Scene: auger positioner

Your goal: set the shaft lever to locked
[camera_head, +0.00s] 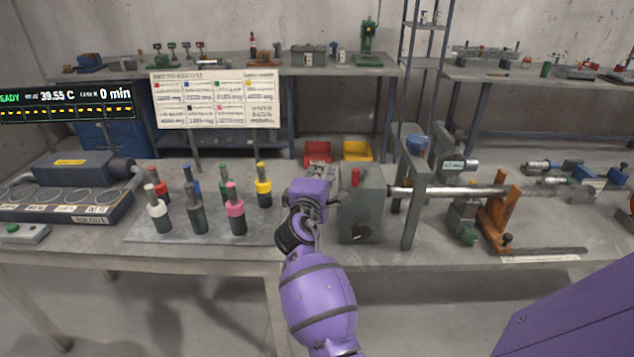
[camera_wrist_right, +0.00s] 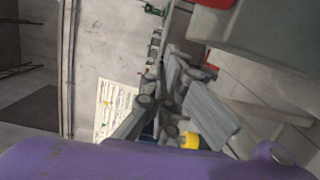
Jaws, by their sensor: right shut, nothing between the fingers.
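The positioner has a grey housing (camera_head: 364,212) with a red upright handle (camera_head: 355,177) on its top left. I cannot tell for certain whether this handle is the shaft lever, or its setting. A metal shaft (camera_head: 450,191) runs right from the housing through a grey upright plate (camera_head: 413,200) to an orange bracket (camera_head: 498,215). My right gripper (camera_head: 325,172) is just left of the housing, partly hidden by my purple wrist. In the wrist view its grey fingers (camera_wrist_right: 172,100) are shut and empty, beside a grey block with red above it. My left gripper is out of view.
Several colour-capped bottles (camera_head: 233,212) stand on a plate to the left. Red (camera_head: 317,152) and yellow (camera_head: 357,151) bins sit behind the housing. A text board (camera_head: 216,99) stands behind the bottles. A green-knobbed block (camera_head: 463,220) is beneath the shaft.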

